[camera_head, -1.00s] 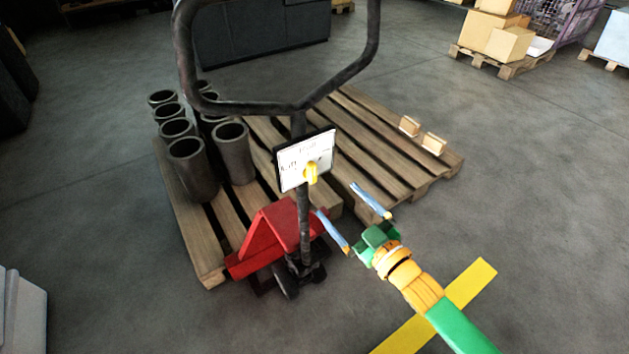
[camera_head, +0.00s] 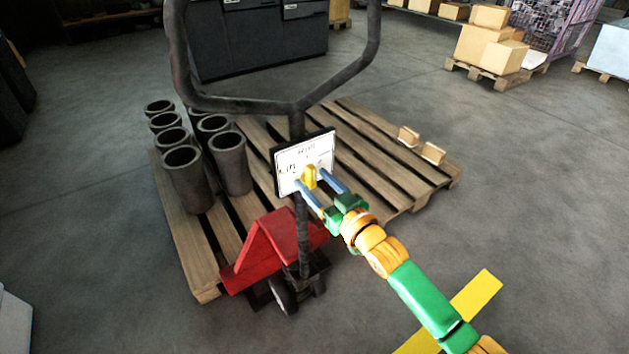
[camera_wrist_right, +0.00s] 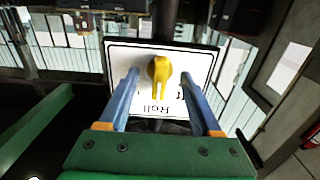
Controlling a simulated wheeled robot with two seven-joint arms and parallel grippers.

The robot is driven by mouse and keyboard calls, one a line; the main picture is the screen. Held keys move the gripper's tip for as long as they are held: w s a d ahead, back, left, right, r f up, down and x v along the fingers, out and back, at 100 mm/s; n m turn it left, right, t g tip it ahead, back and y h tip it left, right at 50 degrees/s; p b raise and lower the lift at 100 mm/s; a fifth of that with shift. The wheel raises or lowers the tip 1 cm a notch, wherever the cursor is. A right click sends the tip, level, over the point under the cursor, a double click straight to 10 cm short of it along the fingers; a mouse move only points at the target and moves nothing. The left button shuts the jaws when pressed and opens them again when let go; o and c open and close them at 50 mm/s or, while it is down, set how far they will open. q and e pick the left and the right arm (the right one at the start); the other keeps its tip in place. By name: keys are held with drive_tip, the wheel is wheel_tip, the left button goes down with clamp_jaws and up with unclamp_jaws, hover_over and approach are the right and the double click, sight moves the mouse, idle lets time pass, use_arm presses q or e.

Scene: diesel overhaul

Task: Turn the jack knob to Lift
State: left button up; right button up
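The yellow jack knob (camera_head: 310,177) sits on a white label plate (camera_head: 290,162) with a black border, on the jack's dark handle post. "Lift" shows at the plate's left in the head view. In the right wrist view the knob (camera_wrist_right: 160,75) stands between my right gripper's two blue fingers, with a gap on both sides; the plate (camera_wrist_right: 205,60) appears upside down with "Roll" readable. My right gripper (camera_head: 315,187) is open around the knob and not clamped on it. Whether the fingertips touch the plate cannot be told. My left gripper is out of view.
The red pallet jack (camera_head: 268,248) stands at a wooden pallet (camera_head: 205,265) bearing several dark cylinders (camera_head: 183,178) and two small wooden blocks (camera_head: 433,153). The looped handle (camera_head: 240,105) rises above the plate.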

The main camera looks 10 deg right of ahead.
drive_tip(key=c, duration=0.9)
drive_tip(key=n+p, duration=0.1)
drive_tip(key=n, duration=0.1)
drive_tip(key=shift+r+n, duration=0.15)
drive_tip(key=shift+n, duration=0.15)
drive_tip(key=n, duration=0.4)
drive_tip(key=shift+a, duration=0.1)
drive_tip(key=n, duration=0.2)
drive_tip(key=shift+f+n, duration=0.2)
drive_tip(key=shift+n, duration=0.1)
drive_tip(key=o, duration=1.6)
drive_tip(key=shift+s, duration=0.15)
drive_tip(key=p+v, duration=0.3)
drive_tip(key=v, duration=0.3)
drive_tip(key=shift+s, duration=0.4)
